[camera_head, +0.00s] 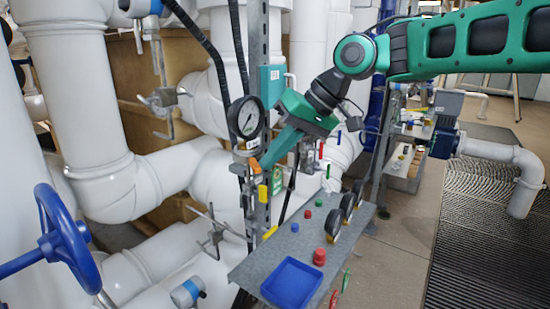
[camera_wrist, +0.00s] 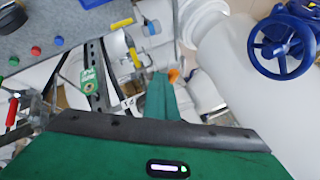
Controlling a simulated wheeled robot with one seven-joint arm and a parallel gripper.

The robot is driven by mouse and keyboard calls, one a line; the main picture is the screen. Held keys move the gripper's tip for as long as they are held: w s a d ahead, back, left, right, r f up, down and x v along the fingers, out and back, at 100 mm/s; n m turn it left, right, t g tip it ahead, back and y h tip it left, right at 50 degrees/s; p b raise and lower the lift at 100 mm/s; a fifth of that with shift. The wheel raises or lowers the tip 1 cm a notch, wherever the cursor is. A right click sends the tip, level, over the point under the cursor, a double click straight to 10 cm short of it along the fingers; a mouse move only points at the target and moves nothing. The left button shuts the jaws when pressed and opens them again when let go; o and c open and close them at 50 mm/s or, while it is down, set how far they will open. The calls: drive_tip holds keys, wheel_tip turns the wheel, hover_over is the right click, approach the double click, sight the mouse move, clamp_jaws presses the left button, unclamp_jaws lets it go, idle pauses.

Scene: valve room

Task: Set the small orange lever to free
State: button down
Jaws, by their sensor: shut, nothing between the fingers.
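The small orange lever (camera_head: 254,165) sits just below the round pressure gauge (camera_head: 246,118), on the pipework left of the metal post. In the wrist view the orange lever (camera_wrist: 173,75) shows as a small patch right beside the fingertips. My gripper (camera_head: 265,162) reaches down and left to it from the green arm. The fingers are together and hold nothing; they also show in the wrist view (camera_wrist: 159,78). The tips are at or very close to the lever; I cannot tell whether they touch. Markings for the lever's positions are not readable.
Yellow handles (camera_head: 263,193) hang just below the lever. A grey panel (camera_head: 245,268) with buttons, gauges and a blue tray (camera_head: 291,283) stands in front. A blue handwheel (camera_head: 60,235) is at the left. Thick white pipes (camera_head: 70,110) stand behind. Open floor (camera_head: 405,245) lies right.

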drive_tip(key=d+r, duration=0.8)
drive_tip(key=d, duration=0.2)
drive_tip(key=s+d+f+m+t+h, duration=0.15)
drive_tip(key=d+f+m, duration=0.25)
drive_tip(key=d+f, duration=0.4)
drive_tip(key=s+d+f+m+g+h, duration=0.2)
drive_tip(key=s+d+f+m, duration=0.2)
drive_tip(key=s+d+f, duration=0.5)
drive_tip(key=s+d+f+m+g+h, duration=0.1)
drive_tip(key=s+d+f+m+h, duration=0.2)
drive_tip(key=s+d+f, duration=0.7)
drive_tip(key=s+d+m, duration=0.1)
drive_tip(key=s+d, duration=0.1)
drive_tip(key=s, duration=0.4)
drive_tip(key=shift+s+d+f+g, duration=0.2)
drive_tip(key=shift+s+f+g, duration=0.1)
drive_tip(key=shift+s+g, duration=0.05)
drive_tip(key=shift+h, duration=0.25)
